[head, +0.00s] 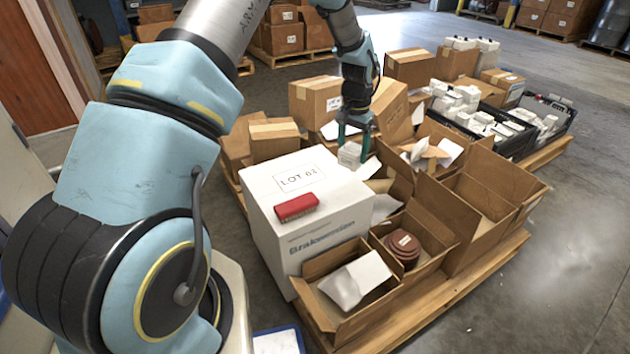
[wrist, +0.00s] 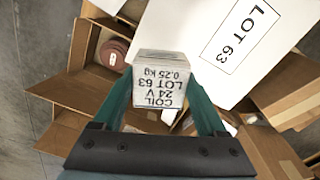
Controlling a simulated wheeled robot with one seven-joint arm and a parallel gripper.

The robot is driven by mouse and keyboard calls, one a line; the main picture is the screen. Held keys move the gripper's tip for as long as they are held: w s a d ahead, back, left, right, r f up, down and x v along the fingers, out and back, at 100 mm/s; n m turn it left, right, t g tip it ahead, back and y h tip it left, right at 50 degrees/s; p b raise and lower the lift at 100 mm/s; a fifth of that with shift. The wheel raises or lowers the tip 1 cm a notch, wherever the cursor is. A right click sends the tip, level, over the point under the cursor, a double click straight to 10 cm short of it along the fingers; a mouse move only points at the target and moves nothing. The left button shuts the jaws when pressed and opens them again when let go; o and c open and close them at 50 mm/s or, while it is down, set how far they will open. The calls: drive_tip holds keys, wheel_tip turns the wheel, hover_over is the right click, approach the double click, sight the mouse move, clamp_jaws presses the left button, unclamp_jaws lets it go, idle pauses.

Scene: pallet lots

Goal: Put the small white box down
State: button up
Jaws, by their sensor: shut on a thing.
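My gripper (head: 356,137) hangs over the pallet, just behind the large white carton. Its teal fingers are shut on the small white box (head: 350,155). In the wrist view the small white box (wrist: 160,82) sits between the fingertips of my gripper (wrist: 165,95), with printing that reads COIL, 24 V, LOT 63, 0.25 kg. The large white carton (head: 300,237) carries a LOT 63 label on its top, also seen in the wrist view (wrist: 190,40). I cannot tell whether the box touches anything below it.
A red brush-like block (head: 296,206) lies on the large carton's top. Open cardboard boxes (head: 481,190) crowd the pallet, one holding a brown round reel (head: 402,247). Black crates (head: 518,143) of white boxes stand behind. Concrete floor (head: 590,230) is free at right.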

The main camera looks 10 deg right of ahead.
wheel_tip(320, 180, down, 9)
drive_tip(key=shift+f, duration=0.2)
idle(0.3)
drive_tip(key=shift+f, duration=0.1)
drive_tip(key=o, duration=1.6)
drive_tip(key=shift+c, duration=0.2)
wheel_tip(320, 180, up, 12)
drive_tip(key=shift+r, duration=0.1)
drive_tip(key=s+a+r+n, duration=0.2)
drive_tip(key=a+r, duration=0.3)
drive_tip(key=a, duration=0.6)
drive_tip(key=s+a+r+n, duration=0.1)
drive_tip(key=a+r+n, duration=0.3)
drive_tip(key=a, duration=0.7)
drive_tip(key=s+a+r+n+t, duration=0.1)
drive_tip(key=s+a+r+n, duration=0.2)
drive_tip(key=s+a, duration=0.8)
drive_tip(key=shift+s+a+t, duration=0.3)
drive_tip(key=shift+a, duration=0.5)
